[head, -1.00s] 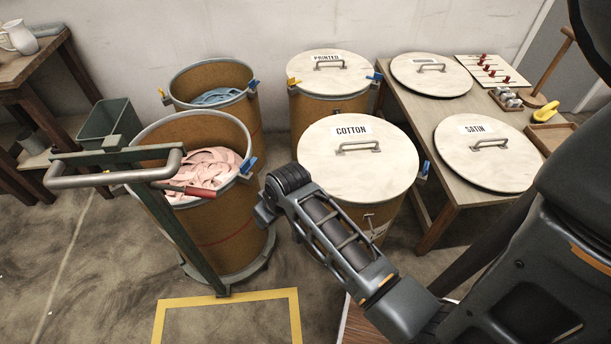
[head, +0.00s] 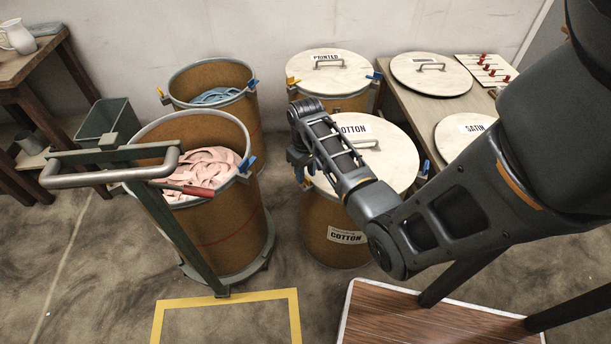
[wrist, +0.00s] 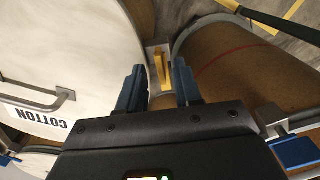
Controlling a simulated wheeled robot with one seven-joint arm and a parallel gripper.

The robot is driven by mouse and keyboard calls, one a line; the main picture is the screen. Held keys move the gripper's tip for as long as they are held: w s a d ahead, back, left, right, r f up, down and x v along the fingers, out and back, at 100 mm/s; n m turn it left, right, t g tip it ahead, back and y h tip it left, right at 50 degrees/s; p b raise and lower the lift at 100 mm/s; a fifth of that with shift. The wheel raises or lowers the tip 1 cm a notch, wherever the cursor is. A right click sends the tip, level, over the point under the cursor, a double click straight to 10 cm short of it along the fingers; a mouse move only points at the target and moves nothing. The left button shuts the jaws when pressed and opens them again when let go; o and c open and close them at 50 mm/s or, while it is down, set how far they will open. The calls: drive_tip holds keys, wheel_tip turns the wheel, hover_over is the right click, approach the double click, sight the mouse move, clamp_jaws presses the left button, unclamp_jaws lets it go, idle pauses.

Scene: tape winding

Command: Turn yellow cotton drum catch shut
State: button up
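The cotton drum (head: 322,218) stands in the middle of the head view under a pale lid (head: 398,168) lettered COTTON. My gripper (head: 299,168) is at the drum's left rim, and my forearm hides part of lid and rim. In the wrist view the lid (wrist: 75,45) lies left. The yellow catch (wrist: 157,68) is at the lid's edge, between the two fingers of my open gripper (wrist: 159,80). I see gaps beside the catch, and cannot tell if either finger touches it.
An open drum (head: 228,226) with pink cloth stands close left of the cotton drum; its brown wall (wrist: 225,75) and a blue catch (wrist: 295,152) show in the wrist view. A trolley handle (head: 110,174) stands in front. A table with the SATIN lid (head: 458,138) is at right.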

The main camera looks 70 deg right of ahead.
drive_tip(key=shift+f, duration=0.85)
drive_tip(key=shift+c, duration=0.3)
clamp_jaws()
